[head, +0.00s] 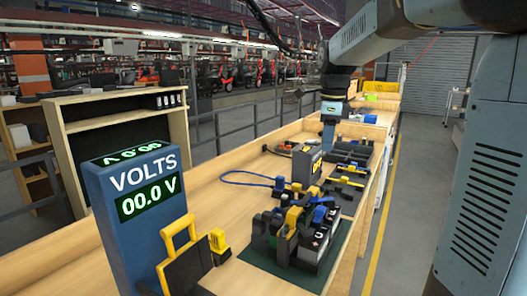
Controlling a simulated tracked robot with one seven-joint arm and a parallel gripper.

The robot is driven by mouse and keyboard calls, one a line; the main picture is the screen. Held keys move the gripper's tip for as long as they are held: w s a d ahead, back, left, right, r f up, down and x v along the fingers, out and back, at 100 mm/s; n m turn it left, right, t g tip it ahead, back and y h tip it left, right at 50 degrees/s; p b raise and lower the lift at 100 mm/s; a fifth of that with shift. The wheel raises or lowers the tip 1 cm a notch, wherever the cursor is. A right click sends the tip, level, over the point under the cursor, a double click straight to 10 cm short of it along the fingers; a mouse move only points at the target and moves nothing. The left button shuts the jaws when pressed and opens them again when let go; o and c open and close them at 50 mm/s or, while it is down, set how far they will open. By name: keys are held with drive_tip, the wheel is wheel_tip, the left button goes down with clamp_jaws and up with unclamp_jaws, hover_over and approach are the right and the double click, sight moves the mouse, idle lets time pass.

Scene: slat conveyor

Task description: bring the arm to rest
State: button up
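My arm reaches in from the upper right of the head view. My gripper (328,143) hangs at its end, pointing down above the far part of the wooden workbench (222,192). The fingers are small and dark against the clutter behind them, so I cannot tell whether they are open or shut, or whether they touch anything. I see nothing clearly held.
A blue voltmeter (140,200) reading 00.0 V stands at the front left. Batteries with blue and yellow clamps (300,225) sit on a green mat (262,258). The right aisle floor is clear.

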drive_tip(key=s+f+n+t, duration=0.2)
drive_tip(key=s+n, duration=0.9)
drive_tip(key=s, duration=0.1)
drive_tip(key=s+f+n+t, duration=0.3)
drive_tip(key=s+n, duration=0.8)
drive_tip(key=s, duration=0.1)
drive_tip(key=shift+s+d, duration=0.2)
drive_tip(key=shift+d, duration=0.05)
drive_tip(key=shift+f, duration=0.1)
